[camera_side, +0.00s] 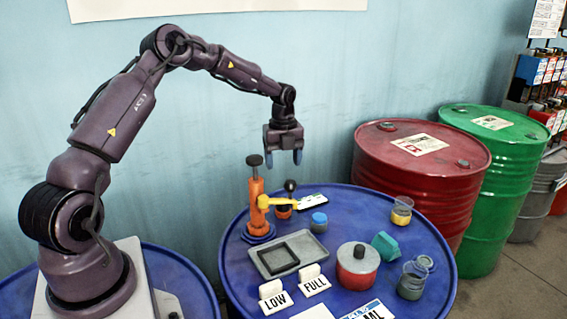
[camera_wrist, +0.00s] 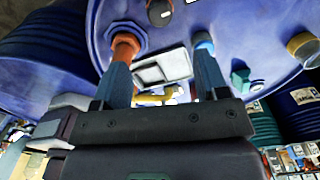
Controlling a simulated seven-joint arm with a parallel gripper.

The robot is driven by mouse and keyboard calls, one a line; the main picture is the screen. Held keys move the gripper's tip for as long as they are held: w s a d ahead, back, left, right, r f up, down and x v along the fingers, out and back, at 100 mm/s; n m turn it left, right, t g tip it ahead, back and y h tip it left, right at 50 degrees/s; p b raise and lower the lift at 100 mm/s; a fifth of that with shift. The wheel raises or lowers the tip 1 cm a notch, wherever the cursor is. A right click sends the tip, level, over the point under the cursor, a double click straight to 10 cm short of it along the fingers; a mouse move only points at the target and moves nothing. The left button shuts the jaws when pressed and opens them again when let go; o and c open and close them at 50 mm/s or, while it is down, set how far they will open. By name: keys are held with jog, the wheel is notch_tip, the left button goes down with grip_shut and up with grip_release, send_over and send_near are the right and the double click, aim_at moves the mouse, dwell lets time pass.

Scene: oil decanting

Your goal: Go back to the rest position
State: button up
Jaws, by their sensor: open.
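My gripper (camera_side: 283,159) hangs fingers-down in the air above the back of the blue drum top (camera_side: 236,272). Its two blue fingers are apart with nothing between them; the wrist view also shows my gripper (camera_wrist: 160,60) with spread fingers. An orange hand pump (camera_side: 257,205) with a dark knob and a yellow spout stands upright on the drum, below and left of the gripper. In the side view the gripper looks apart from the pump. In the wrist view the fingers cover parts of the pump (camera_wrist: 125,46) and the drum top.
A grey tray (camera_side: 262,268), blue-capped jar (camera_side: 319,223), red pot (camera_side: 357,268), teal block (camera_side: 386,246) and glass beakers (camera_side: 402,211) (camera_side: 411,282) crowd the drum top. LOW (camera_side: 275,298) and FULL (camera_side: 313,281) signs stand in front. Red (camera_side: 420,180) and green (camera_side: 497,190) drums stand right.

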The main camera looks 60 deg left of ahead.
jog(key=s+d+r+n+t+y, duration=0.1)
jog(key=s+d+r+n, duration=0.35)
jog(key=d+r, duration=0.4)
jog(key=s+d+r+n+t+y, duration=0.1)
jog(key=s+d+r+n, duration=0.35)
jog(key=d+r, duration=0.35)
jog(key=s+d+r+n+t+h, duration=0.1)
jog(key=s+d+n, duration=0.2)
jog(key=s+n, duration=0.2)
jog(key=s+d+r+n+t+h, duration=0.1)
jog(key=s+d+n, duration=0.3)
jog(key=s, duration=0.7)
jog(key=shift+s+r+n+t, duration=0.2)
jog(key=shift+r+n+t, duration=0.5)
jog(key=shift+n, duration=0.5)
jog(key=shift+f, duration=0.1)
